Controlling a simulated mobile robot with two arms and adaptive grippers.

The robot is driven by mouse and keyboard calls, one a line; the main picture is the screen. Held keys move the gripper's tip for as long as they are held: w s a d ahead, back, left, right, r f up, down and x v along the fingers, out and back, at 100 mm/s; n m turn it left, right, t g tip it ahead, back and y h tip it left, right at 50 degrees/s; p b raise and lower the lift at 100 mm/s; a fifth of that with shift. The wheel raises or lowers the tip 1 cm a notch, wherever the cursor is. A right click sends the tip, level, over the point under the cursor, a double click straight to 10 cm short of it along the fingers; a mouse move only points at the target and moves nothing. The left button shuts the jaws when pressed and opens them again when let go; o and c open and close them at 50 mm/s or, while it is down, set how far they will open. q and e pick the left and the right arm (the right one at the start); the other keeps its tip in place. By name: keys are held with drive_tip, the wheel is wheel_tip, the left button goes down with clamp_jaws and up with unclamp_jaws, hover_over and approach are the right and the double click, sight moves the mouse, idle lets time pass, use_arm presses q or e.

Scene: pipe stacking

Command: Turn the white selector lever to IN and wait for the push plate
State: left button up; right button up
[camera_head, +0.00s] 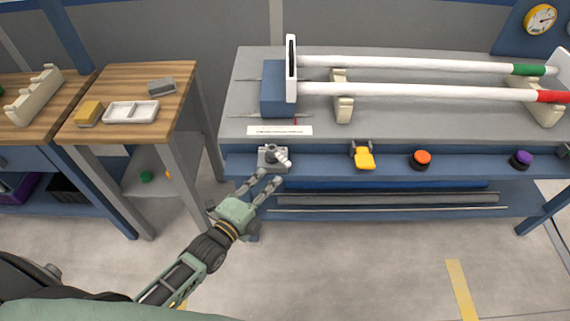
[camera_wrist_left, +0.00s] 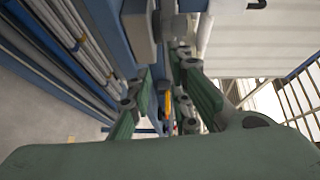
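The white selector lever (camera_head: 283,157) sits on a small grey box on the front rail of the blue workbench, tilted in the head view; its markings are too small to read. My left gripper (camera_head: 266,180) is just in front of and below the box, its two fingers apart and pointing at it. The fingers are also apart in the left wrist view (camera_wrist_left: 172,95), with nothing clearly held between them. Whether a finger touches the lever cannot be told. The push plate (camera_head: 291,68) stands upright at the pipes' left ends, beside a blue block (camera_head: 276,98). My right gripper is not in view.
Two white pipes, one green-ended (camera_head: 420,65) and one red-ended (camera_head: 420,91), lie across cream supports (camera_head: 343,104). A wooden table (camera_head: 175,88) stands left.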

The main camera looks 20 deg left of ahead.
sight(282, 162)
use_arm(q)
drive_tip(key=shift+m+t, duration=0.3)
drive_tip(key=shift+m, duration=0.1)
drive_tip(key=w+r, duration=0.1)
drive_tip(key=w, duration=0.1)
drive_tip(key=w+d, duration=0.1)
drive_tip(key=w, duration=0.1)
drive_tip(key=w+d+r, duration=0.1)
drive_tip(key=w, duration=0.1)
drive_tip(key=shift+w+d+r, duration=0.1)
drive_tip(key=shift+w+r, duration=0.2)
drive_tip(key=shift+w, duration=0.05)
drive_tip(key=shift+w+d, duration=0.15)
drive_tip(key=shift+w, duration=0.35)
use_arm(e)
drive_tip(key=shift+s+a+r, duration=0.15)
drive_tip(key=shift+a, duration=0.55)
use_arm(q)
clamp_jaws()
drive_tip(key=shift+f, duration=0.1)
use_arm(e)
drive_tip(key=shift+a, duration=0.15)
